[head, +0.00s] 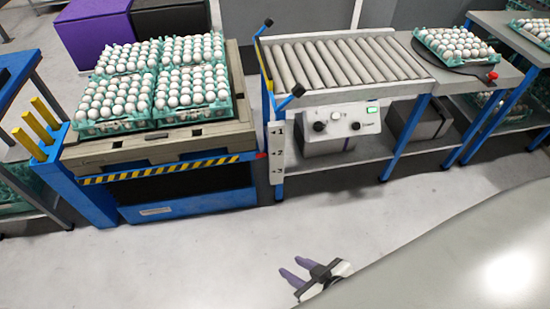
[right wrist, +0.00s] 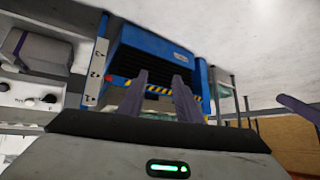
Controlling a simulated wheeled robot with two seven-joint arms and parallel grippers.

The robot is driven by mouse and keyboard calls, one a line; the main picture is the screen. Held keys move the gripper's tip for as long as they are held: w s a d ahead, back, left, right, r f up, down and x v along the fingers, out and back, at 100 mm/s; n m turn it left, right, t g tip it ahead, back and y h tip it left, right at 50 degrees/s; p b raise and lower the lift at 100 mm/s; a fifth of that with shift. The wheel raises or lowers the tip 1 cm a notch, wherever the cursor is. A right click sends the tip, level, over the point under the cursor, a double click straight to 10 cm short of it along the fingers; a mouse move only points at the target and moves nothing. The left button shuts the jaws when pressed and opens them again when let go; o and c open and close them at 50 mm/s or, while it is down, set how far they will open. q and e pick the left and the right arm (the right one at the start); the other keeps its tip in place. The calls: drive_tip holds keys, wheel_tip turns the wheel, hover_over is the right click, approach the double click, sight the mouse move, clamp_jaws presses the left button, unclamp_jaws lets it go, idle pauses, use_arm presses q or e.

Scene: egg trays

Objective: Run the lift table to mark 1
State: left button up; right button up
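The blue lift table (head: 185,203) stands at the left with a black-and-yellow striped edge. It bears a pallet (head: 150,150) with several teal trays of white eggs. A red pointer (head: 261,155) sits near the middle mark. A control panel (head: 341,120) with dark knobs and a lit green button is under the roller conveyor. My right gripper (head: 290,266) is open and empty, apart from the panel; its fingers also show in the right wrist view (right wrist: 158,76). A purple finger, apparently my left gripper's (right wrist: 298,108), shows there.
The roller conveyor (head: 335,62) runs rightward to a table with an egg tray (head: 456,45). Yellow posts (head: 40,128) stand left of the lift table. The floor (head: 190,265) in front is clear.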

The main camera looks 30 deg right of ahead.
clamp_jaws()
idle(1.9)
